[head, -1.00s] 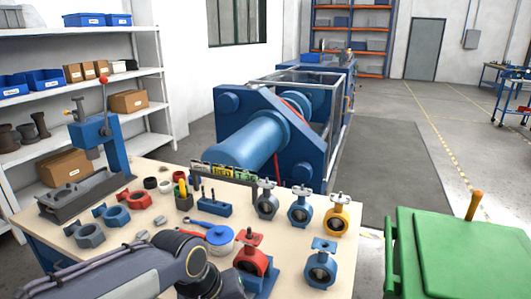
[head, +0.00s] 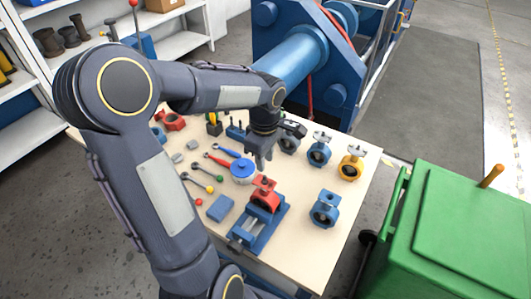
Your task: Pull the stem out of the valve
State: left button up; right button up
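A red butterfly valve (head: 264,199) stands upright in a blue vise (head: 258,232) near the front of the table. Its red top flange (head: 264,183) points up. The stem is too small to tell apart from it. My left gripper (head: 260,164) hangs fingers down above the table, behind and a little above the red valve, apart from it. It looks open, with nothing between its fingers. My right gripper is not in view.
Blue (head: 324,208) and yellow (head: 351,165) valves stand to the right. Several hand tools lie left. A green cabinet (head: 460,235) stands right of the table (head: 300,262). The table's front right is clear.

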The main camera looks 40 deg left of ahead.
aim_at(265, 176)
pick_arm(q)
jog(key=shift+f+b, duration=2.7)
jog(key=shift+f, duration=0.9)
grip_shut()
jog(key=shift+w+r+p, duration=0.1)
jog(key=shift+r+p, duration=1.5)
jog(key=shift+r, duration=0.7)
dwell(1.7)
